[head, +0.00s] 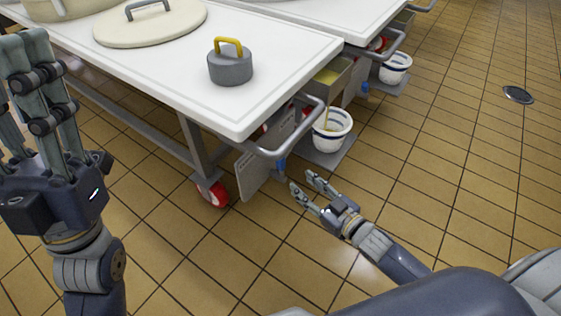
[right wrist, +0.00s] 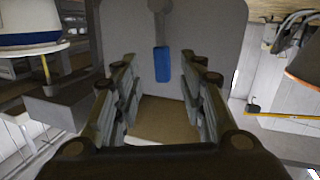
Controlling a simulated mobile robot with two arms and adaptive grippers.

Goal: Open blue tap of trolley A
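The blue tap (head: 281,167) hangs at the end of the nearest white-topped trolley (head: 290,48), beside a grey plate. No label that I can read tells which trolley is A. In the right wrist view the tap's blue lever (right wrist: 162,64) hangs down from a grey stem, ahead of and between my fingers. My right gripper (head: 305,182) is open and empty, low beside the trolley end, just short of the lever. It also shows in the right wrist view (right wrist: 162,85). My left gripper (head: 25,65) is raised at the left edge, partly cut off.
A white bucket with blue stripes (head: 332,130) stands on a low shelf beside the tap. A grey weight with a yellow handle (head: 230,67) and a cream lid (head: 150,24) lie on top. A second trolley stands behind. The tiled floor at right is clear.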

